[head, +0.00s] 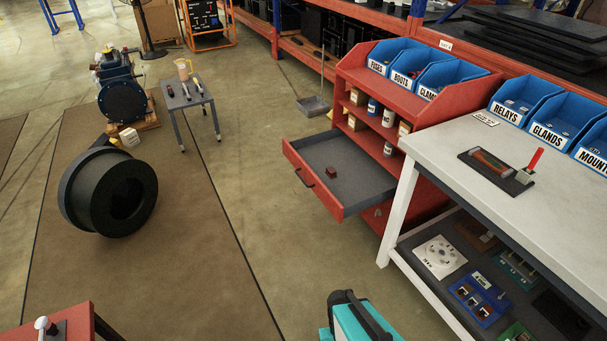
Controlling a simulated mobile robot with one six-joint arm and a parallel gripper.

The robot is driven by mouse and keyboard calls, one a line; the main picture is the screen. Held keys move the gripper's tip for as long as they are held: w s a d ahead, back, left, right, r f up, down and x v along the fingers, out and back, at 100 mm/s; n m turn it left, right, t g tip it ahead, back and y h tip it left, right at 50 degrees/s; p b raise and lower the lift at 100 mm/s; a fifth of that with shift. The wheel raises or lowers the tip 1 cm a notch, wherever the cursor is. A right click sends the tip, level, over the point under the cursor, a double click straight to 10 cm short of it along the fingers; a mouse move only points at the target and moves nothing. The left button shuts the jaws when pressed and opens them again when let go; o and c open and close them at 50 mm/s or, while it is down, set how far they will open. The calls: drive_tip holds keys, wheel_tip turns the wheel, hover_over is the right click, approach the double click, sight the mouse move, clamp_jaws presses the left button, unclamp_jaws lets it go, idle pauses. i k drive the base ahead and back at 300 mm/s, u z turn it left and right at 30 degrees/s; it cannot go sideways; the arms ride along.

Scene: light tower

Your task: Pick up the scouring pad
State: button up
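A small dark red block (330,171), which looks like the scouring pad, lies in the open drawer (349,204) of the red cabinet. It rests on the drawer's grey floor, near the left front side. Nothing covers it, and the drawer around it looks otherwise empty. My gripper is not in view.
The red cabinet (433,113) carries blue bins, with bottles and boxes on its shelves. A white-topped workbench (445,140) stands close at its right. A teal and black object (358,318), unclear, is cut off below. Open floor (235,175) lies left of the drawer.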

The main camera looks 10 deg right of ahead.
sight(331, 173)
drive_tip(key=u, duration=0.05)
drive_tip(key=i, duration=0.9)
drive_tip(key=z, duration=0.05)
